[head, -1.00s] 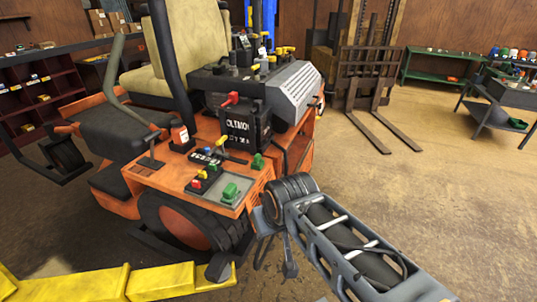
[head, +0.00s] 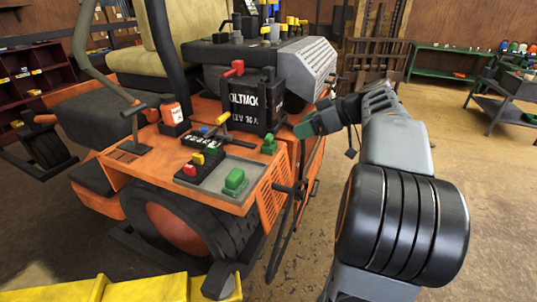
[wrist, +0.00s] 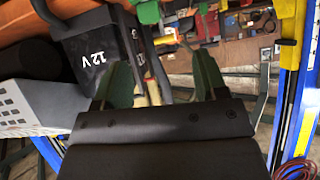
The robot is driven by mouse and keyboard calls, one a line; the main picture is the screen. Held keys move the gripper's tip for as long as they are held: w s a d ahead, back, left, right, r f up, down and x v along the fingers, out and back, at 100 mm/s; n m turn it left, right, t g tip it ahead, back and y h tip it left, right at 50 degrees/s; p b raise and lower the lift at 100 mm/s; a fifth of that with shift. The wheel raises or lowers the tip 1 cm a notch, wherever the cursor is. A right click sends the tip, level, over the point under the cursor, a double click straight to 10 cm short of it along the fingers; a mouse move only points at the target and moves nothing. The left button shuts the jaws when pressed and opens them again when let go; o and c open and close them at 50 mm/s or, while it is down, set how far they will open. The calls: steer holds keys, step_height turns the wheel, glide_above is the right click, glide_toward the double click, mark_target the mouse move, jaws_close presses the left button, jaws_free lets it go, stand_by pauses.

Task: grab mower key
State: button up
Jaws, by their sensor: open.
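My gripper (head: 312,125) is open, with green fingers, in the air just right of the black battery box (head: 252,105) on the orange mower (head: 250,195). In the wrist view, my gripper (wrist: 163,80) shows spread fingers, with the battery box's "12 V" side (wrist: 95,55) to the left. A pale yellowish rod shows between the fingers; I cannot tell its depth. I cannot tell which piece is the key.
The black seat and a bent lever are at the left. Yellow barriers (head: 120,288) edge the lower left. A green bench (head: 445,62) and a cart (head: 500,95) stand at the back right. The floor between is open.

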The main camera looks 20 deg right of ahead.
glide_toward(270, 135)
steer(key=x, duration=0.4)
steer(key=shift+n+t, duration=0.3)
steer(key=shift+n, duration=0.1)
steer(key=shift+p+x, duration=0.95)
steer(key=shift+x, duration=2.25)
steer(key=shift+s+f, duration=0.15)
steer(key=shift+s, duration=0.05)
steer(key=shift+c, duration=0.3)
steer(key=c, duration=0.9)
steer(key=shift+c, duration=0.2)
